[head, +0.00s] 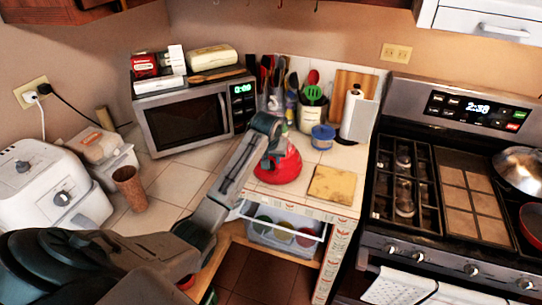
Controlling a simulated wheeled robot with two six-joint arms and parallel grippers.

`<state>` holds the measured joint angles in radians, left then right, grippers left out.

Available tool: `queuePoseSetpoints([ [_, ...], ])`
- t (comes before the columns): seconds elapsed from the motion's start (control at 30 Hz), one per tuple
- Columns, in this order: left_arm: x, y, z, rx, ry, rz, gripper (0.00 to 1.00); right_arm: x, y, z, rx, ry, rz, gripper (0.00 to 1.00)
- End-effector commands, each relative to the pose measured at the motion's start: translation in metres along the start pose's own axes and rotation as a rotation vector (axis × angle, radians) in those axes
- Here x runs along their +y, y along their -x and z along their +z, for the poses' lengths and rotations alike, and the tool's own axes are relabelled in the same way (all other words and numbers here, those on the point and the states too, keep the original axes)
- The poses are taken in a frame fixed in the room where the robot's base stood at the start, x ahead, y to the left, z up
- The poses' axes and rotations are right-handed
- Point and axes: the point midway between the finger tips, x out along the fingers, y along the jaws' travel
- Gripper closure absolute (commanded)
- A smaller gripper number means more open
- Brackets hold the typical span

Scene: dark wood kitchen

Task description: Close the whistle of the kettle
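A red kettle (283,168) stands on the tiled counter, in front of the utensil holders. My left arm reaches in from the left, and my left gripper (273,147) is over the kettle's upper left side, overlapping its top in the picture. I cannot tell whether it touches the kettle or whether its fingers are open or shut. The kettle's whistle, spout and handle cannot be made out; the gripper covers part of that area. My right gripper is not in view.
A microwave (187,121) stands behind left of the kettle. A blue-lidded jar (322,138), a paper towel roll (352,115) and a cutting board (332,184) are to the right. A stove (450,200) stands farther right. A brown cup (129,188) is at left.

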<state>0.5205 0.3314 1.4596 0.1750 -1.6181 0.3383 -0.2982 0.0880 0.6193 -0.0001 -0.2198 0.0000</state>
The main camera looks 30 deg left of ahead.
Motion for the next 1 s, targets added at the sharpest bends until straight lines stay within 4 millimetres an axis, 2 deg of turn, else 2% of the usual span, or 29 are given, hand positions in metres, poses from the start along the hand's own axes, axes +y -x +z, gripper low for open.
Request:
queuePoseSetpoints([
  [0.2, 0.0, -0.017, -0.001, 0.001, 0.001, -0.001, 0.65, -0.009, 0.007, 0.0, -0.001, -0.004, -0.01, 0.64],
  [0.47, 0.0, -0.02, 0.0, 0.001, 0.0, -0.001, 0.65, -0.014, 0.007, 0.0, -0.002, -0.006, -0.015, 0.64],
  [0.5, 0.0, -0.02, 0.0, 0.001, 0.0, -0.001, 0.67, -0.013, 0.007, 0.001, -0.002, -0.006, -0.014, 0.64],
  [0.67, 0.0, -0.02, 0.0, 0.001, 0.0, -0.001, 0.99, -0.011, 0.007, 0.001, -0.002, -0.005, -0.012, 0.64],
  [1.0, 0.0, -0.02, 0.001, 0.016, 0.0, 0.0, 1.0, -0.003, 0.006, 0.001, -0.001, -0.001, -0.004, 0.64],
])
